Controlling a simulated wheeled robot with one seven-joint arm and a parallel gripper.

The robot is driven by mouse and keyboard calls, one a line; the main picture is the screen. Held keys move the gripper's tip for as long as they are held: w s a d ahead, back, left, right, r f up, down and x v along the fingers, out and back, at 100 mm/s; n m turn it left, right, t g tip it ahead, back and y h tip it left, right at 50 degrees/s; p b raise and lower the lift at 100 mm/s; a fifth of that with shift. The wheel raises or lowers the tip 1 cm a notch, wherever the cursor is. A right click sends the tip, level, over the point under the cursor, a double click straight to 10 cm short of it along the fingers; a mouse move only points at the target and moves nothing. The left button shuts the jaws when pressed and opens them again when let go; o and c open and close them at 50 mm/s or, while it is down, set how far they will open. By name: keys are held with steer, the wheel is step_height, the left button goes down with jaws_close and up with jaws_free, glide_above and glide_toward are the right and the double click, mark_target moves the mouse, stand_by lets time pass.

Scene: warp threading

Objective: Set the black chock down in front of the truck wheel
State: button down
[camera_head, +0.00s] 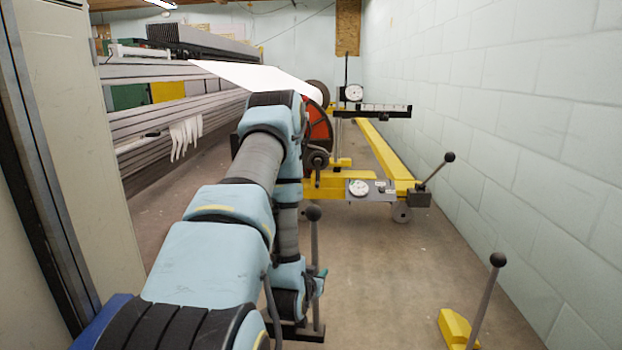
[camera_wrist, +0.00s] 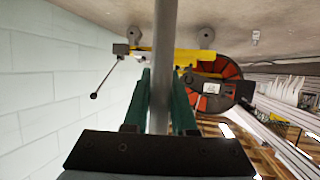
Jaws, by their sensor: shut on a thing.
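My gripper (camera_head: 317,284) is shut on the grey handle of the black chock (camera_head: 303,332). The handle stands about upright, with a black ball on top. The chock's dark base shows low in the head view, partly hidden by my arm; I cannot tell whether it touches the floor. In the wrist view the handle (camera_wrist: 165,30) runs between the green fingers of my gripper (camera_wrist: 163,85). The yellow truck (camera_head: 330,187) stands farther off, with a small grey truck wheel (camera_head: 402,212) at its near right end. The chock is apart from this wheel, nearer me and to its left.
A yellow chock (camera_head: 456,328) with a ball-topped handle stands on the floor at lower right. A block wall (camera_head: 520,130) bounds the right side. A red-sided reel (camera_head: 318,127) sits on the truck. Floor between chock and truck is clear. A pale cabinet (camera_head: 80,130) stands at left.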

steer(key=shift+w+a+r+n+t+y+p, duration=0.8)
steer(key=shift+a+r+n+y, duration=1)
steer(key=shift+a, duration=4.25)
step_height(320, 180, up, 37)
steer(key=p, duration=3.8)
steer(key=shift+g+y, duration=0.3)
steer(key=shift+y, duration=0.1)
steer(key=v, duration=0.5)
steer(key=shift+s+d+r, duration=0.1)
steer(key=shift+s+r, duration=0.15)
steer(key=shift+r, duration=0.2)
